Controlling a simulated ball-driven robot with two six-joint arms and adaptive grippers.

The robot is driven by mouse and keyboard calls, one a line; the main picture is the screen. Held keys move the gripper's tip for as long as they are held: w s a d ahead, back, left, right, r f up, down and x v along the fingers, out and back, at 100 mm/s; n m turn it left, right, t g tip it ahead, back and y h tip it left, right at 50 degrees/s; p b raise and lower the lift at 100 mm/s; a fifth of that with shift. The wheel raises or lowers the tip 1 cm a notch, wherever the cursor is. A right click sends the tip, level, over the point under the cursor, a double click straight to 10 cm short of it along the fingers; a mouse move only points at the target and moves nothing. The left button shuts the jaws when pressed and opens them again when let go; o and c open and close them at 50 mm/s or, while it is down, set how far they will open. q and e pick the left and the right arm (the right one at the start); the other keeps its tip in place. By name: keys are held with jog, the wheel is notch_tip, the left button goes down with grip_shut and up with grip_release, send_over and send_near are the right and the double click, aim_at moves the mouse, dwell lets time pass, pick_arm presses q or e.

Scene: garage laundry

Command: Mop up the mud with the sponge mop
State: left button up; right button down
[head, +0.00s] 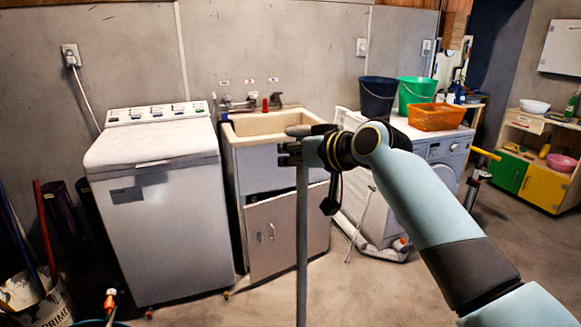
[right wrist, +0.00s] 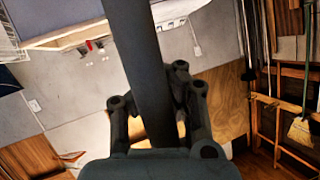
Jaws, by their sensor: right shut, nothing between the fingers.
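My right gripper (head: 291,147) is shut, with its fingers at the upper end of a straight grey pole (head: 302,245). The pole runs upright in front of the sink cabinet and leaves the head view at the bottom. In the right wrist view a dark pole (right wrist: 143,45) passes close along the fingers of the gripper (right wrist: 160,112); it looks like a mop handle, but no sponge head shows. I cannot make out a clear mud patch on the visible floor. My left gripper is not in view.
A white washing machine (head: 160,215) and a sink (head: 262,123) with a cabinet stand along the wall. A front-loading washer (head: 447,150) carries an orange basket (head: 436,117). A bucket with poles (head: 30,300) is at lower left.

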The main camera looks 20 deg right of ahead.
jog(key=w+d+b, duration=0.3)
jog(key=w+b, duration=0.3)
jog(key=w, duration=0.4)
jog(key=shift+w+f, duration=0.15)
jog(key=shift+f, duration=0.05)
dwell(1.1)
jog(key=shift+d, duration=0.1)
jog(key=shift+f, duration=0.1)
